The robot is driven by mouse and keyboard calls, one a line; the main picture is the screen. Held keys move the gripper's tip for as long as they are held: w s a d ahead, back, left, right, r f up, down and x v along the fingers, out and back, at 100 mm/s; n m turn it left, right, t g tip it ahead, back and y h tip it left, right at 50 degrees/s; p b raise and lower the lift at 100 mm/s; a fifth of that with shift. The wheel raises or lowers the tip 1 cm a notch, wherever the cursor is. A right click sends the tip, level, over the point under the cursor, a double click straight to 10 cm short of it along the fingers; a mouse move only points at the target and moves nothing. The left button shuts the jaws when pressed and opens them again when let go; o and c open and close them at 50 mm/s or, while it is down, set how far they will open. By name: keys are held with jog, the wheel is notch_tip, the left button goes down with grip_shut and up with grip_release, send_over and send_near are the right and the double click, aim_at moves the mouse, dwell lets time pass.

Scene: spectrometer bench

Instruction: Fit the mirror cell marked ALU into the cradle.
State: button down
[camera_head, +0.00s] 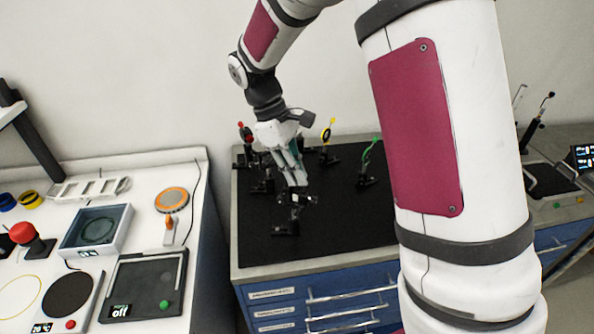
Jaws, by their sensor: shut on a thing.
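My gripper (298,183) points down over the black breadboard on the blue cabinet. It is shut on a small dark part (302,198), which looks like a mirror cell; any ALU mark is too small to read. Directly below and touching or nearly touching it is a black mount on a base (287,229), which may be the cradle. I cannot tell whether the part is seated in it or just above it. The fingers hide part of the held thing.
Other mounts stand on the breadboard (345,228): a red-topped one (246,133), a yellow-topped one (327,135) and a green one (370,158). The breadboard's front right is clear. A white bench (150,170) with trays and a red button stands left.

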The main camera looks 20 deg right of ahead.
jog(key=shift+f, duration=1.1)
jog(key=c, duration=1.6)
grip_release()
jog(key=shift+o, duration=0.2)
jog(key=v, duration=1.2)
jog(key=shift+s+d+r, duration=0.1)
jog(key=shift+s+d, duration=0.05)
